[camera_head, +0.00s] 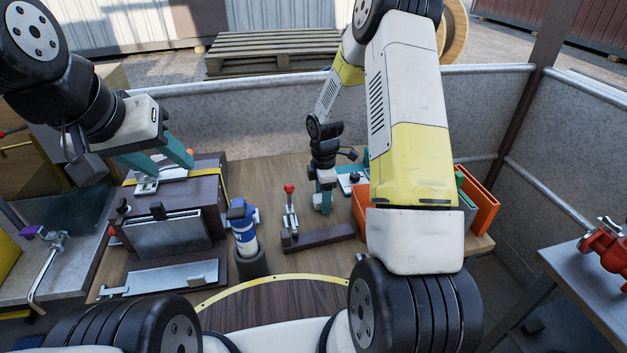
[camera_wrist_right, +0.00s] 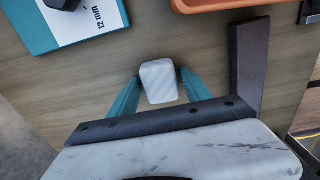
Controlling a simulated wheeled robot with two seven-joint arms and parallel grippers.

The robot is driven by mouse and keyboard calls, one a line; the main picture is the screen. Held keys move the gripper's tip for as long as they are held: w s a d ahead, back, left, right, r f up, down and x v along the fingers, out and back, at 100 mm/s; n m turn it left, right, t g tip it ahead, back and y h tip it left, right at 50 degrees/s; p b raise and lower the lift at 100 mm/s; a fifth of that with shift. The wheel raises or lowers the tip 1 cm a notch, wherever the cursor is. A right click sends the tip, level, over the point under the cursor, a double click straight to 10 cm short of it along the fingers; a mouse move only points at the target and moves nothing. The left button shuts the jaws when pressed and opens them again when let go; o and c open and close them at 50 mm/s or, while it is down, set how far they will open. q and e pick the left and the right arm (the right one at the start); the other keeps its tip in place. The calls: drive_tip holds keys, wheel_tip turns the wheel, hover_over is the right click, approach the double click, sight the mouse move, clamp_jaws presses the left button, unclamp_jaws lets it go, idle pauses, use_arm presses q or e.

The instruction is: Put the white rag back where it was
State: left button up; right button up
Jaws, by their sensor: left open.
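A small white block-shaped piece with faint stripes, which looks like the white rag (camera_wrist_right: 158,82), is between the two teal fingers of my right gripper (camera_wrist_right: 160,74) in the right wrist view. The fingers flank it closely; whether they press on it I cannot tell. In the head view my right gripper (camera_head: 324,199) is low over the middle of the bench and the rag is not clear there. My left gripper (camera_head: 165,160) is open above the dark brown box (camera_head: 197,198), with small light-coloured parts near its fingers.
A blue-and-white can (camera_head: 242,226) stands in a dark holder. Orange bins (camera_head: 481,200) are at right. A teal case (camera_wrist_right: 58,42) lies near the right gripper.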

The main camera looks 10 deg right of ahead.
drive_tip(key=shift+r, duration=0.1)
drive_tip(key=s+r+m+t, duration=0.1)
drive_tip(key=s+r+m, duration=0.35)
drive_tip(key=r, duration=0.95)
drive_tip(key=s+r+m+t, duration=0.25)
drive_tip(key=s+r, duration=0.25)
drive_tip(key=r, duration=0.9)
drive_tip(key=shift+s+a+r+m+t+y, duration=0.4)
drive_tip(key=shift+s+r+m, duration=0.6)
drive_tip(key=shift+s+m, duration=1.15)
drive_tip(key=shift+s+a+r+m+t+y, duration=0.45)
drive_tip(key=shift+s+r+m, duration=0.75)
drive_tip(key=shift+s, duration=1.6)
drive_tip(key=shift+s+a+r+m+t+y, duration=0.25)
drive_tip(key=shift+s+r+m+t, duration=0.4)
drive_tip(key=shift+s+m, duration=1.6)
drive_tip(key=shift+s+r, duration=0.1)
drive_tip(key=shift+s, duration=0.1)
